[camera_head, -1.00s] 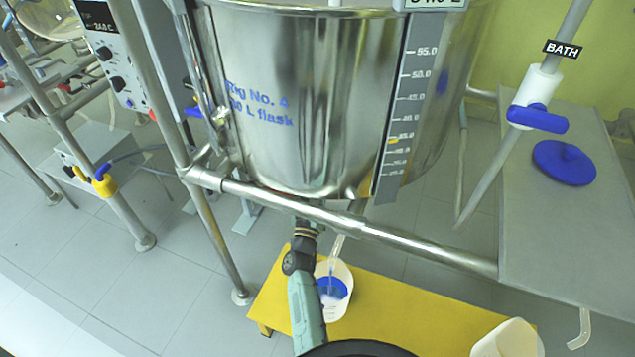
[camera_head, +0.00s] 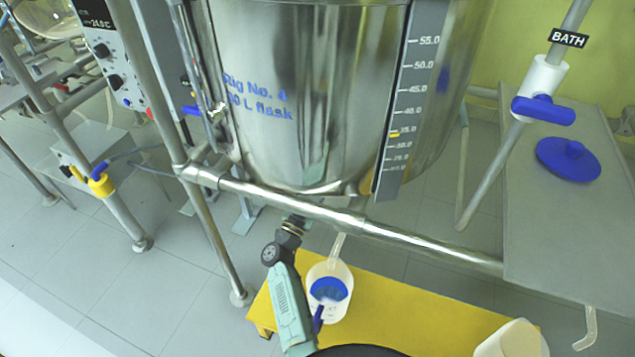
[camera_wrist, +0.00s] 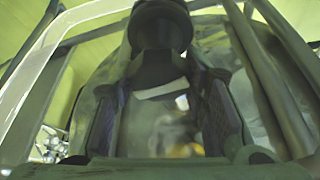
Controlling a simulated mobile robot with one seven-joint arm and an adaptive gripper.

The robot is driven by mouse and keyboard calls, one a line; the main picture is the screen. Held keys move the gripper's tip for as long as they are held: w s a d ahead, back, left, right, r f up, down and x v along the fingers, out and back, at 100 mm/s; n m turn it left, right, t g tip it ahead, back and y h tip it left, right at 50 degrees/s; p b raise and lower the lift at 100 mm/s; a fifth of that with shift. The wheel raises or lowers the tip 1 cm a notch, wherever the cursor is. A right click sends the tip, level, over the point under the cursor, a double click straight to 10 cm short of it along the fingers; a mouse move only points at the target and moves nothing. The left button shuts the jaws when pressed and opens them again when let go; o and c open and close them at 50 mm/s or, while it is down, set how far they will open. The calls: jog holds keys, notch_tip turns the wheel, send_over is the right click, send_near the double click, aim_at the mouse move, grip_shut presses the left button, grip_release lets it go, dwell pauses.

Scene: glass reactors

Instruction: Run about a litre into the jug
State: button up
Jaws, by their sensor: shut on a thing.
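The white jug (camera_head: 340,306) stands on the yellow stool, with blue at the liquid surface inside and a blue strip at its front. A clear outlet spout (camera_head: 338,246) hangs above the jug from under the steel vessel (camera_head: 290,120). No stream shows between spout and jug. My gripper (camera_head: 291,226) is beneath the vessel, left of the spout, shut on what appears to be the drain valve's handle, mostly hidden. In the wrist view my gripper (camera_wrist: 168,110) has its fingers either side of a dark valve part (camera_wrist: 160,50); the grip itself is blurred.
The yellow stool (camera_head: 390,310) also bears a white container (camera_head: 510,340) at right. A steel rail (camera_head: 330,215) crosses in front of the vessel. A blue-handled BATH valve (camera_head: 543,110) and a blue lid (camera_head: 567,160) are at right. Grey floor is open at left.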

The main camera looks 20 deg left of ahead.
jog(key=shift+m+h, duration=0.3)
jog(key=shift+m, duration=0.5)
jog(key=shift+m+g, duration=0.3)
jog(key=o, duration=1.2)
jog(key=v, duration=1.2)
